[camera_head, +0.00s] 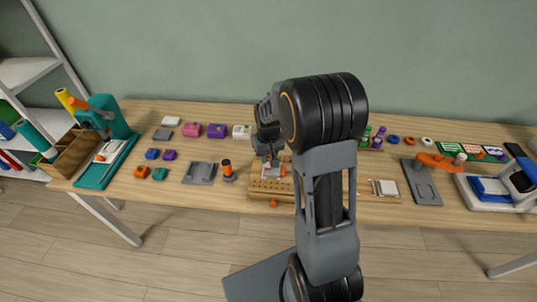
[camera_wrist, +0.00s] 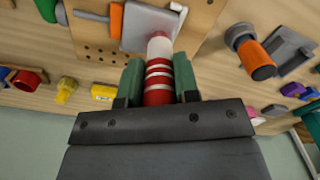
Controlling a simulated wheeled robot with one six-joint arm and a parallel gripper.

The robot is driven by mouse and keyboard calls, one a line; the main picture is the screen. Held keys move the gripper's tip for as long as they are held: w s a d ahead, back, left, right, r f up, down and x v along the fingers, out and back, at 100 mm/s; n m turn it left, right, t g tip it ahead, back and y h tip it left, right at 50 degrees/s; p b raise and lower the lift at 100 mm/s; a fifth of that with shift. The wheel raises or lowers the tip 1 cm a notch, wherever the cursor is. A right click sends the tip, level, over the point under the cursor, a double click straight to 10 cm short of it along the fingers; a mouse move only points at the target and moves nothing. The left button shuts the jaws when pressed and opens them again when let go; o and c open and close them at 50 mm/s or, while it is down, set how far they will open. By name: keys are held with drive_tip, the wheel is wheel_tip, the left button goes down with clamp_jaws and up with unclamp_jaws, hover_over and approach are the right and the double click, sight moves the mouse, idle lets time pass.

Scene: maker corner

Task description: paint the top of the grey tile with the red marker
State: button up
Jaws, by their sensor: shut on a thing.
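My gripper (camera_wrist: 158,82) is shut on the red marker (camera_wrist: 158,72), a red cylinder with white bands, held between its two green fingers. In the wrist view the marker's pale end points at the grey tile (camera_wrist: 138,34) and overlaps its edge; I cannot tell whether it touches. The tile sits on a wooden board with holes (camera_wrist: 92,52), beside an orange clamp part (camera_wrist: 116,18). In the head view my gripper (camera_head: 268,156) is over the perforated board (camera_head: 262,190), and my arm hides part of that area.
An orange-topped dark holder (camera_head: 228,170) and a grey tray (camera_head: 200,173) stand left of the board. Several coloured blocks lie farther left. A small white tile (camera_head: 388,188) and a grey stand with an orange arm (camera_head: 424,186) are at the right.

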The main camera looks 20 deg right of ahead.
drive_tip(key=shift+s+a, duration=0.25)
drive_tip(key=shift+s, duration=0.5)
drive_tip(key=shift+d, duration=0.15)
drive_tip(key=shift+s+d, duration=0.25)
drive_tip(key=shift+d, duration=0.25)
drive_tip(key=shift+d, duration=0.1)
drive_tip(key=shift+s+d, duration=0.2)
drive_tip(key=shift+d, duration=0.45)
drive_tip(key=shift+w+d, duration=0.3)
drive_tip(key=shift+w, duration=0.3)
drive_tip(key=shift+w+d, duration=0.2)
drive_tip(key=shift+w, duration=0.5)
